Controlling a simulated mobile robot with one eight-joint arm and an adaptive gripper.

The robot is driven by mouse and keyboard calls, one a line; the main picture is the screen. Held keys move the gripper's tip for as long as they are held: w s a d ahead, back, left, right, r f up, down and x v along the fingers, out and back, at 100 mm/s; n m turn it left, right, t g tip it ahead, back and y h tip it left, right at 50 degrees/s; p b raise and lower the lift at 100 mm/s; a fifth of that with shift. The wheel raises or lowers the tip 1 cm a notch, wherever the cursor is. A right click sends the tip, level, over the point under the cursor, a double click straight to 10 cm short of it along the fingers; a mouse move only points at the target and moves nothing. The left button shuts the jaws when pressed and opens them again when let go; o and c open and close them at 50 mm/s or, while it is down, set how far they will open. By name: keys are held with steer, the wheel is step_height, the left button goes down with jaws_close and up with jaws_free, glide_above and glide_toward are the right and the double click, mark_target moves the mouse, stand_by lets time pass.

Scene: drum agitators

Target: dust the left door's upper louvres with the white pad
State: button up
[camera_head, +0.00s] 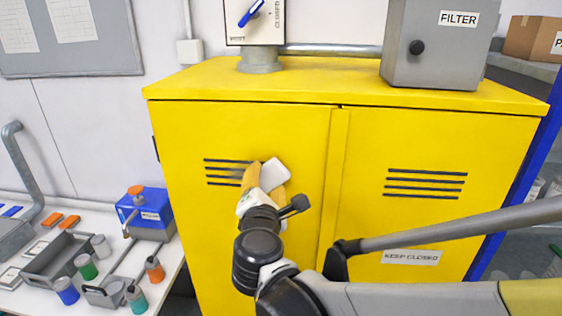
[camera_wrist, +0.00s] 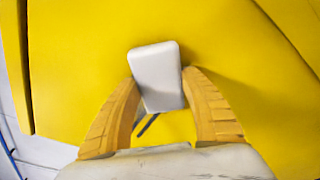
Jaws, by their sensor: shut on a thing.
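The white pad (camera_head: 273,175) is at the left door (camera_head: 275,128) of the yellow cabinet, over the right end of the upper louvres (camera_head: 222,172). My gripper (camera_head: 262,180) is shut on the pad, with its yellow fingers on both sides. In the wrist view the pad (camera_wrist: 157,75) stands between the fingertips (camera_wrist: 158,82), and a dark louvre slit (camera_wrist: 148,125) shows below it. A dark smudge lies around the louvres just left of my gripper. I cannot tell whether the pad touches the door.
The right door (camera_head: 430,150) has its own louvres (camera_head: 425,183) and a "KEEP CLOSED" label. A grey FILTER box (camera_head: 437,45) and a switch box (camera_head: 255,22) stand on top. At left, a bench (camera_head: 110,225) holds cups, a tray and a blue box (camera_head: 146,210).

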mark_target(225, 174)
steer(key=shift+w+a+b, duration=0.2)
steer(key=shift+a+b, duration=0.35)
steer(key=shift+a, duration=1.95)
steer(key=shift+w+a+b, duration=0.2)
steer(key=shift+a+b, duration=0.35)
steer(key=shift+a, duration=1.95)
steer(key=shift+s, duration=0.1)
steer(key=shift+s+a, duration=0.2)
steer(key=shift+s, duration=2.75)
steer(key=s, duration=0.3)
steer(key=shift+a, duration=0.1)
steer(key=shift+w+d+r, duration=0.1)
steer(key=shift+w+r, duration=0.15)
steer(key=shift+w, duration=0.9)
steer(key=shift+w+d+r, duration=0.1)
steer(key=shift+w+r, duration=0.2)
steer(key=shift+w, duration=0.85)
steer(key=shift+w+d+r, duration=0.1)
steer(key=shift+w+r, duration=0.15)
steer(key=shift+w, duration=0.9)
